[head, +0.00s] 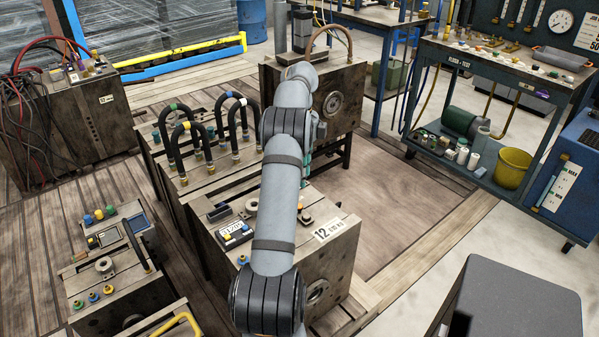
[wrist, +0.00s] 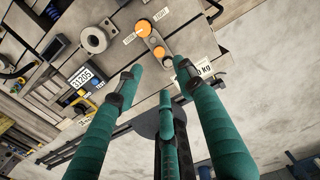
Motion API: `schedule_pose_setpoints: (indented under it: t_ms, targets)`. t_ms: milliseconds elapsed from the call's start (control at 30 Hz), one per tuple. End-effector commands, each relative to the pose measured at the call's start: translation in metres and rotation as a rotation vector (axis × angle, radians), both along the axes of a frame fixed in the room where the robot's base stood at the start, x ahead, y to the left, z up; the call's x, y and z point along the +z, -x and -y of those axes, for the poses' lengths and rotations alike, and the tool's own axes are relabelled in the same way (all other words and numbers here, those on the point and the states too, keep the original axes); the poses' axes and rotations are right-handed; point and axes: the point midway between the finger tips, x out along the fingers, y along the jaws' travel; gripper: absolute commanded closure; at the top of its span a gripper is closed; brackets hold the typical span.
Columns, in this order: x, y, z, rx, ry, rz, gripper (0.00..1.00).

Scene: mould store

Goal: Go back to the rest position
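My gripper (wrist: 157,80) has teal padded fingers. They stand apart with nothing between them, above the top of a steel mould (wrist: 110,60). A small grey plate with two orange round parts (wrist: 158,52) lies on the mould, just beyond the fingertips. A counter (wrist: 84,79) reading 31205 and a round ring (wrist: 93,39) are to the left.
Behind stands a mould with black looped hoses (head: 236,125), left of my arm. A smaller mould (head: 105,265) is at the lower left. A blue bench (head: 480,50) is at the right. Wooden floor right of my arm is clear.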

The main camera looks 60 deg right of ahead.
Motion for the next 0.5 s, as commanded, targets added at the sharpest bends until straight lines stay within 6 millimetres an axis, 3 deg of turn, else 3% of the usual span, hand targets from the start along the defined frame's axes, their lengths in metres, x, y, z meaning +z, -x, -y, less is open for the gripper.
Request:
schedule_pose_setpoints:
  t_ms: [500]
  targets:
    - [-0.0089, 0.0000, -0.0003, 0.001, -0.002, -0.001, 0.62]
